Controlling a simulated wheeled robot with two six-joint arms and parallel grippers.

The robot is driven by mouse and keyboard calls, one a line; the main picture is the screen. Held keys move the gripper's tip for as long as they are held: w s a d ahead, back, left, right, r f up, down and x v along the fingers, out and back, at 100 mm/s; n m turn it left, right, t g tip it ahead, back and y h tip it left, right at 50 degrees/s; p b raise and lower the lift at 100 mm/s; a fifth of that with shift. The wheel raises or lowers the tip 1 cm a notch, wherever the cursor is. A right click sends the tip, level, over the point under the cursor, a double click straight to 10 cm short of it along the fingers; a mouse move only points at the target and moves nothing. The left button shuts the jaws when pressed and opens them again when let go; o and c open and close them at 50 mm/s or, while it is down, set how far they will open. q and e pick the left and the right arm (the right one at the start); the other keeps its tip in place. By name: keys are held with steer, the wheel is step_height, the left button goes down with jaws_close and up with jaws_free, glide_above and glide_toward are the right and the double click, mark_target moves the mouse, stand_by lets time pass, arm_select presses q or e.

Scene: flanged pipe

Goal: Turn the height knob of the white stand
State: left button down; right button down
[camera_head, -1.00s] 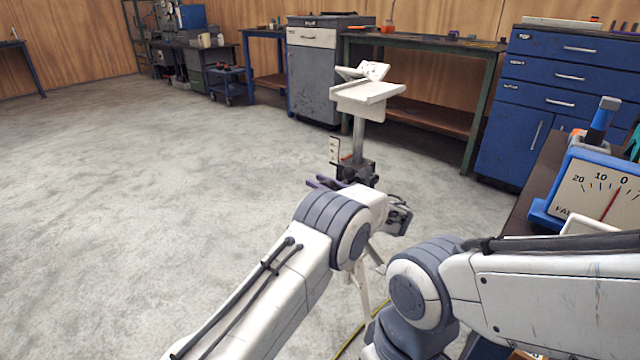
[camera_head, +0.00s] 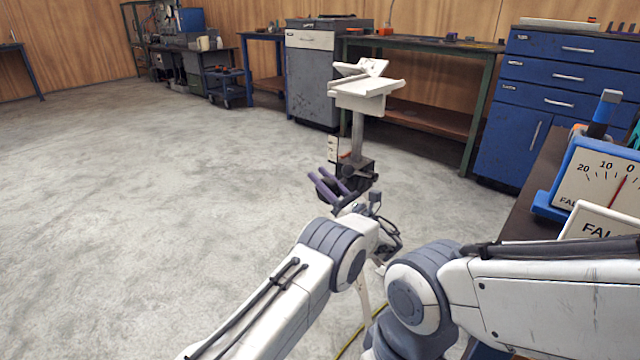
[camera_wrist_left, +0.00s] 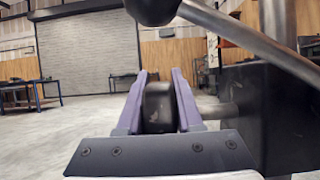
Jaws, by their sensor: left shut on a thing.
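The white stand (camera_head: 358,128) has a V-shaped white head on a grey post, with a dark collar (camera_head: 358,168) lower down. A black knob (camera_wrist_left: 158,108) sits at the collar's side. In the left wrist view it is between the purple fingers of my left gripper, which is shut on it. In the head view my left gripper (camera_head: 328,183) reaches up to the collar's left side, and its fingers and wrist hide most of the knob. My right arm crosses the lower right, but its gripper is out of view.
A dark bench (camera_head: 545,180) at the right carries a blue-framed dial gauge (camera_head: 600,182) and a white sign (camera_head: 605,222). Blue drawers (camera_head: 550,110) and a green-legged workbench (camera_head: 440,110) stand behind the stand. The concrete floor at the left is clear.

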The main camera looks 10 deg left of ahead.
arm_select(q)
steer(key=shift+s+d+t+y+b, duration=0.2)
steer(key=shift+d+t+y+b, duration=0.15)
steer(key=shift+y+b, duration=0.2)
steer(key=c, duration=0.6)
jaws_free()
steer(key=shift+o, duration=0.2)
steer(key=shift+a, duration=0.1)
steer(key=p+v, duration=0.2)
steer(key=v, duration=0.8)
steer(key=shift+f, duration=0.2)
